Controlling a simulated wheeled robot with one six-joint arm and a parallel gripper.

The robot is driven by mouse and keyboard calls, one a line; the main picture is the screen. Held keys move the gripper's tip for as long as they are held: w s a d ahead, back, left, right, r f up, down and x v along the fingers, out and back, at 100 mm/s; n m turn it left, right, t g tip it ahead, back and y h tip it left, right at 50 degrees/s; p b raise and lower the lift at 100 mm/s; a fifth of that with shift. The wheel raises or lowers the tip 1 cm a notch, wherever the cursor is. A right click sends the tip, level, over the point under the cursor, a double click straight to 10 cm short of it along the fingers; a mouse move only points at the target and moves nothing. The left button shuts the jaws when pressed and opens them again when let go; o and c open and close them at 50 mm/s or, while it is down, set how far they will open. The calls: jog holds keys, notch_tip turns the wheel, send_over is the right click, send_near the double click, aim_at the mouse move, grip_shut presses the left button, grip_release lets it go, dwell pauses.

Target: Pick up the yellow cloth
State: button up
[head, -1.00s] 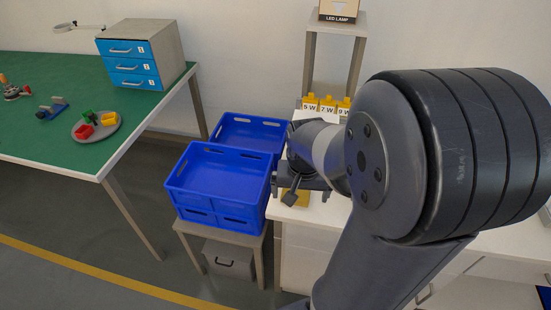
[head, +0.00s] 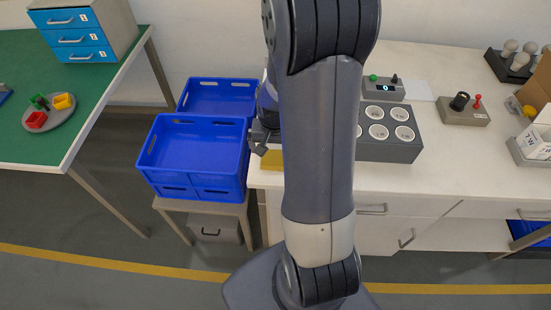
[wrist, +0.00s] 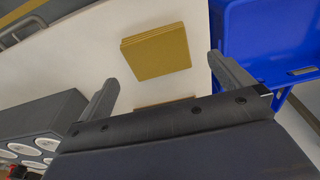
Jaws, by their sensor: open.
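The yellow cloth (wrist: 155,50) is a folded, square, layered stack lying flat on the white bench top. In the head view a part of the cloth (head: 271,160) shows at the bench's left end, partly hidden by my arm. My gripper (wrist: 162,68) is open and empty, its two fingers apart, with the cloth lying ahead between and beyond the fingertips in the wrist view. In the head view my gripper (head: 262,137) is near the cloth, mostly hidden behind my arm. I cannot tell its height above the bench.
Blue crates (head: 190,155) stand just left of the bench; one (wrist: 265,40) is close to a finger. A grey block with round white sockets (head: 390,145) is right of the cloth. A small yellowish strip (wrist: 165,102) lies near my gripper. Bench space around the cloth is clear.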

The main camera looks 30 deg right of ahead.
aim_at(276, 157)
jog(key=shift+d+f, duration=0.2)
jog(key=shift+f, duration=2)
jog(key=c, duration=1)
jog(key=shift+r, duration=5.05)
